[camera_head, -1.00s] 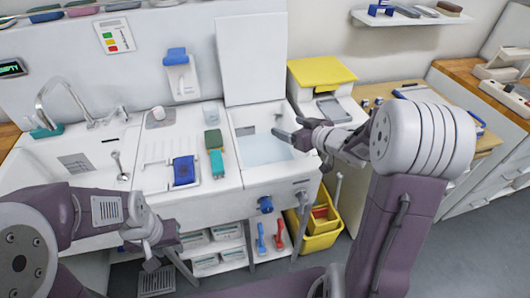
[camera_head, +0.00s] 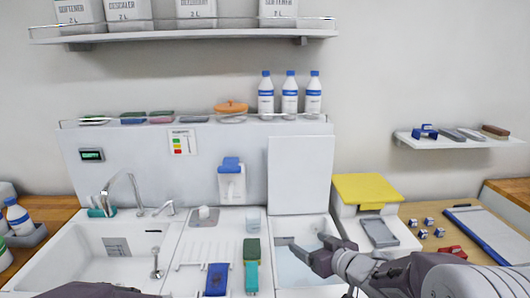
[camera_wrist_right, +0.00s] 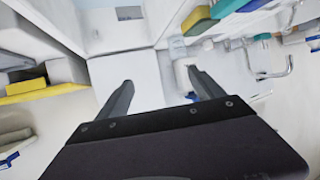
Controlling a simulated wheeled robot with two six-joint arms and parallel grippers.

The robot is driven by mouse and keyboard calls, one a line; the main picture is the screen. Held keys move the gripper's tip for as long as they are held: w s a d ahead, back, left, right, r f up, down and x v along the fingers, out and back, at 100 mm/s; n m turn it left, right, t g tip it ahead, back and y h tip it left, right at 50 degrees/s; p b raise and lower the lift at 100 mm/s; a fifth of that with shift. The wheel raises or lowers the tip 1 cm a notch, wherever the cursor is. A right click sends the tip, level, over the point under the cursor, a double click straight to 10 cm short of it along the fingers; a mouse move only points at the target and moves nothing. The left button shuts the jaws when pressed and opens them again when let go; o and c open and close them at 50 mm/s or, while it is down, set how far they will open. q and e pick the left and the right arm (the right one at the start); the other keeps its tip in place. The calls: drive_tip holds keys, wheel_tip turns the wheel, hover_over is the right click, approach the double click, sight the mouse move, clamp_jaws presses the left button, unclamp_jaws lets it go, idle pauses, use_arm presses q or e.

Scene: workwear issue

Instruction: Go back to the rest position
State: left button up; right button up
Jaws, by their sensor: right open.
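My right gripper (camera_head: 300,250) is in front of the open basin (camera_head: 290,268) at the right of the worktop, with its raised white lid (camera_head: 299,175) behind. In the right wrist view the right gripper (camera_wrist_right: 160,85) has its two fingers spread apart with nothing between them. The right arm comes in from the lower right of the head view. Of my left arm only a purple piece shows at the bottom edge of the head view; the left gripper is out of the picture.
A sink with a tap (camera_head: 122,190) is at the left. A blue item (camera_head: 217,279) and a green-and-teal item (camera_head: 251,265) lie mid-worktop. A yellow-lidded white box (camera_head: 366,188) stands right of the basin. A clipboard (camera_head: 490,234) lies farther right. Shelves hang above.

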drive_tip(key=s+f+m+g+h, duration=0.1)
drive_tip(key=s, duration=0.1)
drive_tip(key=s+d+f+m+g+h, duration=0.1)
drive_tip(key=s+f, duration=0.1)
drive_tip(key=s+d+f+m+g+h, duration=0.1)
drive_tip(key=s+f+h, duration=0.1)
drive_tip(key=shift+s+d+f+p, duration=0.15)
drive_tip(key=shift+d+p, duration=0.1)
drive_tip(key=shift+p, duration=0.15)
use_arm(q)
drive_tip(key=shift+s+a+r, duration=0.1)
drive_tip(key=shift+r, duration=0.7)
use_arm(e)
drive_tip(key=s+f+m+g, duration=0.1)
drive_tip(key=s+f+g, duration=0.3)
drive_tip(key=s, duration=0.4)
drive_tip(key=s+d+f+g+h, duration=0.1)
drive_tip(key=s+f+g, duration=0.3)
drive_tip(key=s, duration=0.4)
drive_tip(key=shift+s+d+m, duration=0.15)
drive_tip(key=shift+s+m, duration=0.05)
drive_tip(key=shift+m, duration=0.2)
